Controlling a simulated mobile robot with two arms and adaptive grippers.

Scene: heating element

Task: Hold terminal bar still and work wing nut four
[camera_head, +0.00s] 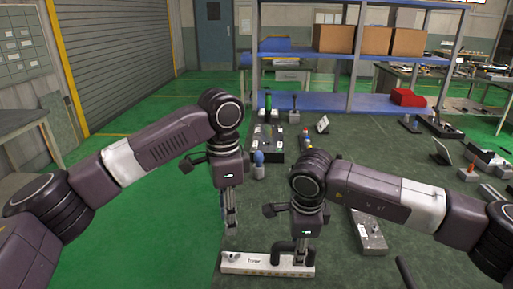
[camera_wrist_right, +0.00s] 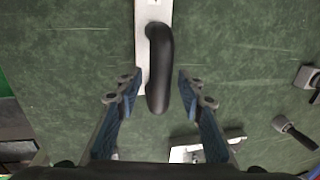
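The white terminal bar (camera_head: 268,269) lies across the front edge of the green worktop in the head view, with a dark label and small fittings along its face. A small grey piece, perhaps a wing nut, (camera_head: 233,257) shows near its left end. A black bent tube (camera_head: 278,250) rises from the bar; a black bent piece (camera_wrist_right: 158,65) over a white strip shows in the right wrist view. My left gripper (camera_head: 231,232) points down above the bar's left part; its finger gap is unclear. My right gripper (camera_wrist_right: 159,86) is open, its fingers apart on either side of the black piece.
A grey plate with fittings (camera_head: 369,235) lies right of my right gripper. Tools and parts stand farther back on the worktop, including a blue-topped piece (camera_head: 258,160). A blue shelf (camera_head: 345,103) with cardboard boxes stands behind. The worktop's middle right has bare room.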

